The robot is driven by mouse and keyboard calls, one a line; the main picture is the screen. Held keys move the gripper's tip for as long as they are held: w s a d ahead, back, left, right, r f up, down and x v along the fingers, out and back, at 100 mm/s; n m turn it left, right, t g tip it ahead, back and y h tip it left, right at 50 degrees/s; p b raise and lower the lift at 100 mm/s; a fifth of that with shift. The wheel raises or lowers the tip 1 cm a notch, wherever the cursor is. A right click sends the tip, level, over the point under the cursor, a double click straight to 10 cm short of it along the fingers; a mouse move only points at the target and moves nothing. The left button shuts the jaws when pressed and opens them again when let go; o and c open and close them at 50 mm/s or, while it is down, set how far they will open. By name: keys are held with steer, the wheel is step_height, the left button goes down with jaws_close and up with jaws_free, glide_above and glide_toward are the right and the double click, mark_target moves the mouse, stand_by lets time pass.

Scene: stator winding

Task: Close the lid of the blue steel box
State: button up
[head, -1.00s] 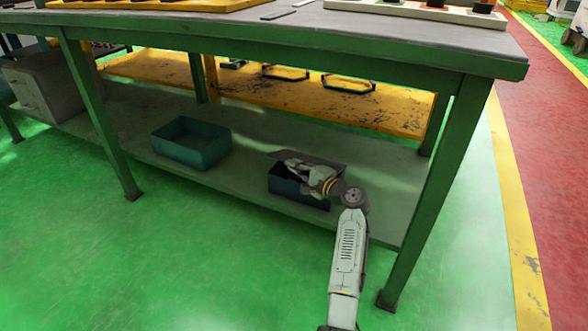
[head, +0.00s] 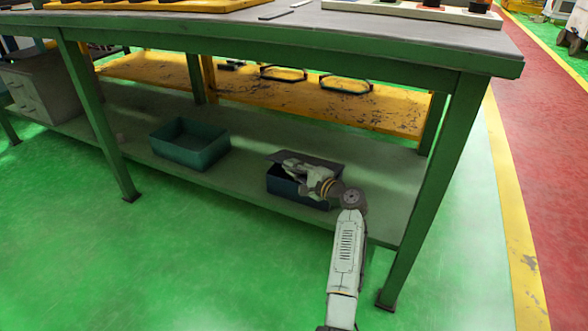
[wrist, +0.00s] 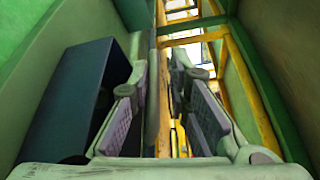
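The blue steel box (head: 283,186) stands on the lower shelf under the green workbench, near its right end. Its dark lid (head: 326,163) is raised at the back, above the box opening. My gripper (head: 284,165) is at the opening, in front of the lid, and covers part of both. In the wrist view the box's blue wall (wrist: 70,105) and dark opening lie left of my gripper (wrist: 160,90). Its two fingers are apart. A thin grey-green strip, perhaps the lid edge-on, shows between them. I cannot tell whether a finger touches the lid.
An open teal bin (head: 190,158) stands left of the box on the same lower shelf (head: 245,185). The workbench top (head: 290,38) is overhead. A green bench leg (head: 432,190) stands to the right of my arm. A yellow shelf (head: 230,95) lies behind.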

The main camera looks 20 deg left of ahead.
step_height(320, 180, up, 10)
stand_by(0.5)
